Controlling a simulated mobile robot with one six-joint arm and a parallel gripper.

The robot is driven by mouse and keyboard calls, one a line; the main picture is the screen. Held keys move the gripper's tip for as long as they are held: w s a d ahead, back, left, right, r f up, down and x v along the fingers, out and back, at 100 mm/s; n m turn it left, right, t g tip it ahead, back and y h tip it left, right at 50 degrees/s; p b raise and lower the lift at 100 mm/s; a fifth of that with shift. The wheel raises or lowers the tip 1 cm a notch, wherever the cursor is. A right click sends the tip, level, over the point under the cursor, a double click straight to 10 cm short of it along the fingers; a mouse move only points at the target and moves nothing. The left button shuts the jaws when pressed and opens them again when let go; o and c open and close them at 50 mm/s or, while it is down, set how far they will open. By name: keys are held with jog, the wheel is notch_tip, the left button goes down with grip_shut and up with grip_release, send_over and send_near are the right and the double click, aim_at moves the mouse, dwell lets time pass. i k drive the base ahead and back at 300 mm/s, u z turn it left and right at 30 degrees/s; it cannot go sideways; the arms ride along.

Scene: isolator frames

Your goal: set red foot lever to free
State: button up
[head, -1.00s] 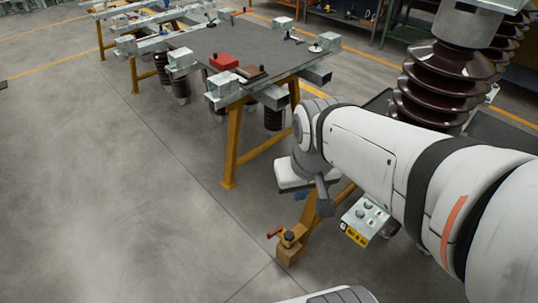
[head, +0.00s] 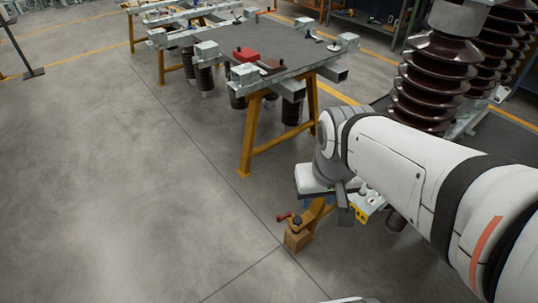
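The red foot lever (head: 283,216) is a small red handle on the left side of a yellow-brown foot block (head: 298,238) near the floor, at lower centre in the head view. A dark knob sits on top of the block. My gripper (head: 345,208) hangs under the end of my white arm, just right of and above the block. From this angle it seems apart from the lever. Its fingers are partly hidden by my wrist, and I cannot tell whether they are open or shut.
A control box with a yellow label (head: 362,212) is partly hidden behind my gripper. A trestle table (head: 245,140) with a grey top (head: 260,45) stands beyond. Brown ribbed insulators (head: 432,80) stand at right. The floor (head: 130,180) at left is clear.

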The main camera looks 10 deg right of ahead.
aim_at(279, 217)
jog(key=u, duration=0.15)
jog(key=i, duration=1.05)
jog(key=u, duration=0.2)
